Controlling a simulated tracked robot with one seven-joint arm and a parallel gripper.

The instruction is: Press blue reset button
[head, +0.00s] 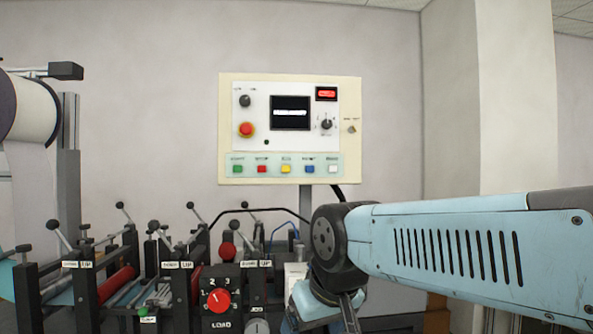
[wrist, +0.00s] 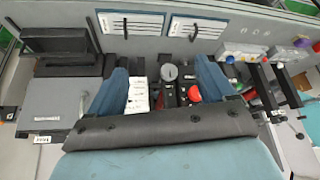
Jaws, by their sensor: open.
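The blue reset button (head: 309,169) sits in the bottom row of the cream control panel (head: 228,120), between a yellow button (head: 285,169) and a white button (head: 333,169). It is unobstructed in the head view. My gripper (wrist: 162,78) shows in the wrist view as two blue fingers spread wide apart, open, with nothing held between them. In the head view my arm comes in from the right, below the panel, and bends down; the fingertips cannot be made out there. The gripper is apart from the button, and the wrist view does not show the button.
Below the panel stands a machine with several levers, rollers and a red LOAD knob (head: 219,300). A large roll (head: 28,108) is at the left. A red emergency button (head: 246,129) and a dark screen (head: 290,113) are higher on the panel. The air before the panel looks clear.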

